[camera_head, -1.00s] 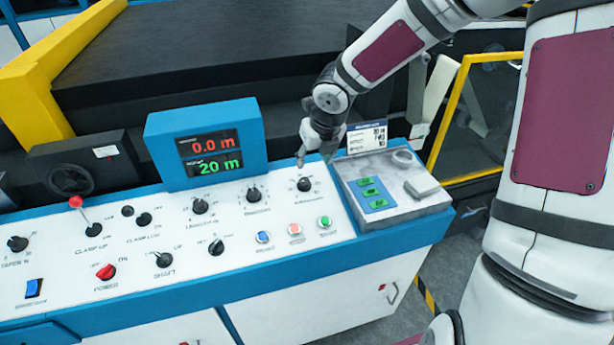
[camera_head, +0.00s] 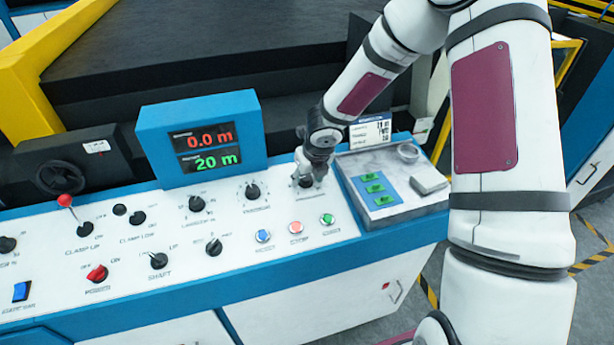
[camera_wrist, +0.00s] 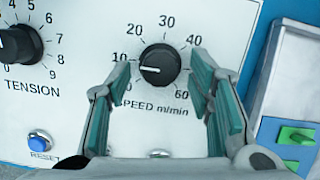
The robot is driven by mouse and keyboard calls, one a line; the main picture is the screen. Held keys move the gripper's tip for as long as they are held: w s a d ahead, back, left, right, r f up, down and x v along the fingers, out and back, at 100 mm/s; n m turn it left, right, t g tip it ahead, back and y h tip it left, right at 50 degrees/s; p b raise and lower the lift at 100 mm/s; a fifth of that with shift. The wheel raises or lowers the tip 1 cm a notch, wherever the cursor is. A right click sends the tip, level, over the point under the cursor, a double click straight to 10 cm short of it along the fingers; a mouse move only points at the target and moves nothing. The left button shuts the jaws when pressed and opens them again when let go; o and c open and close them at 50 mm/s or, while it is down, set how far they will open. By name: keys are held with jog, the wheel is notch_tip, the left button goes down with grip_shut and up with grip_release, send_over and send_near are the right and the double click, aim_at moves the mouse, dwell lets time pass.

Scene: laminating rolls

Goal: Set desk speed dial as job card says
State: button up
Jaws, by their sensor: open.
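The black speed dial (camera_wrist: 160,62) shows in the wrist view, with a printed scale marked in m/min. Its white pointer line points left, a little below the 10 mark. My gripper (camera_wrist: 160,70) is open, with one finger to the left and one to the right of the dial; I cannot tell whether either touches it. In the head view my gripper (camera_head: 313,180) is over the dial at the right end of the console and largely hides it. The job card (camera_head: 370,131) stands behind the grey tray, too small to read.
The tension dial (camera_wrist: 20,44) is left of the speed dial. Blue, red and green buttons (camera_head: 296,227) lie in front of it. The grey tray (camera_head: 405,207) with a blue plate is to the right. The display (camera_head: 203,139) reads 0.0 m and 20 m.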

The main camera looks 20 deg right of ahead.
grip_shut()
